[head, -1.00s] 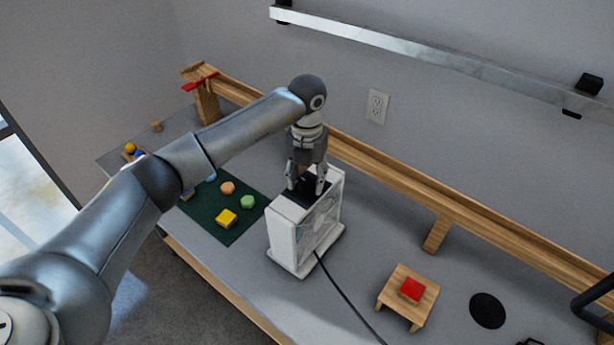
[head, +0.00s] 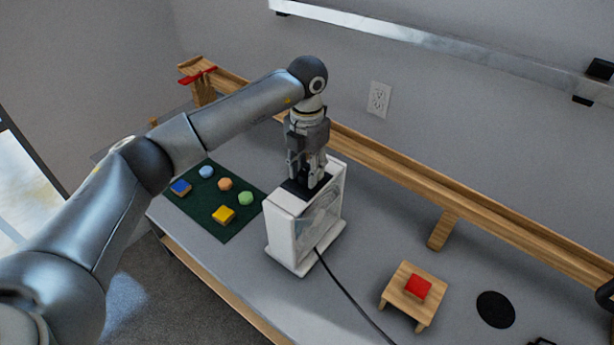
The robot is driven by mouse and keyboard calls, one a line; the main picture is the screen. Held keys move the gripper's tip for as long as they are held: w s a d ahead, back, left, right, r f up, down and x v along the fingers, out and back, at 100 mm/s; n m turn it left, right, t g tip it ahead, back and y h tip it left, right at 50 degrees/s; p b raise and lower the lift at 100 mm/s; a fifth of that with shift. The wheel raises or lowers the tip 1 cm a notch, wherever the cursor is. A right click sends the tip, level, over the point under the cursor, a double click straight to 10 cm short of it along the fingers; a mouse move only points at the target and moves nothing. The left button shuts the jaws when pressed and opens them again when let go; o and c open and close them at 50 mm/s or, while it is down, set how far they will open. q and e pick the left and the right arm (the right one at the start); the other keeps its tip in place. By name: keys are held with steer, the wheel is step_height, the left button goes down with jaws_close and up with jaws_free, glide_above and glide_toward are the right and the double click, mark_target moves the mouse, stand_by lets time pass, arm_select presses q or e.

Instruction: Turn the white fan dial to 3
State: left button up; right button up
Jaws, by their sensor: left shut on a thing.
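The white fan (head: 283,234) stands upright on the grey table, with a black panel (head: 290,188) on its top. My left gripper (head: 308,182) points straight down at the top of the fan. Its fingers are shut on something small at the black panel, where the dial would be. The dial itself and its numbers are hidden by the fingers, so I cannot tell its setting. My right gripper is not in view.
A green mat (head: 213,207) with several coloured blocks lies left of the fan. A small wooden stand (head: 402,301) with a red block (head: 418,287) and a black disc (head: 495,309) are to the right. A black cord (head: 345,291) runs from the fan. A wooden rail (head: 400,180) runs along the wall.

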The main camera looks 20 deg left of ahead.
arm_select(q)
steer(key=m+b, duration=0.4)
steer(key=m, duration=0.1)
steer(key=shift+f+m, duration=0.1)
steer(key=shift+m, duration=0.2)
steer(key=m+b, duration=0.2)
steer(key=shift+m, duration=0.3)
steer(key=m+b, duration=0.1)
steer(key=m, duration=0.1)
steer(key=shift+m, duration=0.4)
steer(key=m+b, duration=0.1)
steer(key=m, duration=0.3)
steer(key=m+b, duration=0.1)
steer(key=m, duration=0.3)
steer(key=shift+r, duration=0.2)
steer(key=shift+m, duration=0.4)
steer(key=o, duration=1.1)
